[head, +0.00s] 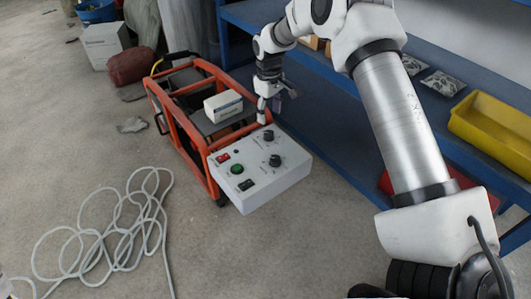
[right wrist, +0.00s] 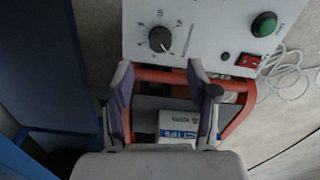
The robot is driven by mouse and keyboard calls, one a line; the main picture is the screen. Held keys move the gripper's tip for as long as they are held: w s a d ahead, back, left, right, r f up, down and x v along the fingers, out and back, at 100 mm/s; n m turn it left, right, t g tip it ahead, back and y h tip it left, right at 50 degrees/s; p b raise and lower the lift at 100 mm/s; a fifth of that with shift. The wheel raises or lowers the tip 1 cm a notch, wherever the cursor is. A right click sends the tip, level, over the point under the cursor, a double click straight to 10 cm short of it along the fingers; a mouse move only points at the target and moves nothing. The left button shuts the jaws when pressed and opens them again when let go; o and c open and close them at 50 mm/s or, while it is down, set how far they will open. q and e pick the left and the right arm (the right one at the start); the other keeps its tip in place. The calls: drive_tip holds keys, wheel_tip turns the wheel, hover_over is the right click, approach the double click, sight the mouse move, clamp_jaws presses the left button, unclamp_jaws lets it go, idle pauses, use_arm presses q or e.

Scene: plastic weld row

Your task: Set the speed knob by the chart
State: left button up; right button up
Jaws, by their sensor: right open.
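A white control box (head: 262,178) sits at the near end of an orange-framed machine (head: 185,130). It has a rear black knob (head: 269,135) and a front black knob (head: 275,160). The rear knob also shows in the right wrist view (right wrist: 160,40), with dial markings too small to read. My right gripper (head: 262,112) is just behind the rear knob, apart from it. In the right wrist view its fingers (right wrist: 159,72) are spread and empty, with the knob beyond their tips. I cannot make out a chart. My left gripper is not in view.
The box also has a green button (head: 237,169), a red switch (head: 222,157) and a black switch (head: 246,184). A white carton (head: 223,106) lies on the machine. Blue shelving (head: 335,125) with a yellow bin (head: 490,130) stands right. A pale hose (head: 100,235) lies on the floor left.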

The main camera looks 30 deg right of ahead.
sight(269, 133)
drive_tip(key=shift+w+f, duration=0.1)
drive_tip(key=shift+f, duration=0.2)
wheel_tip(269, 133, down, 8)
drive_tip(key=b, duration=0.3)
drive_tip(key=shift+r+b, duration=0.25)
drive_tip(key=shift+b, duration=0.05)
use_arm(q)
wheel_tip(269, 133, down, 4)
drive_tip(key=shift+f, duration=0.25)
use_arm(e)
clamp_jaws()
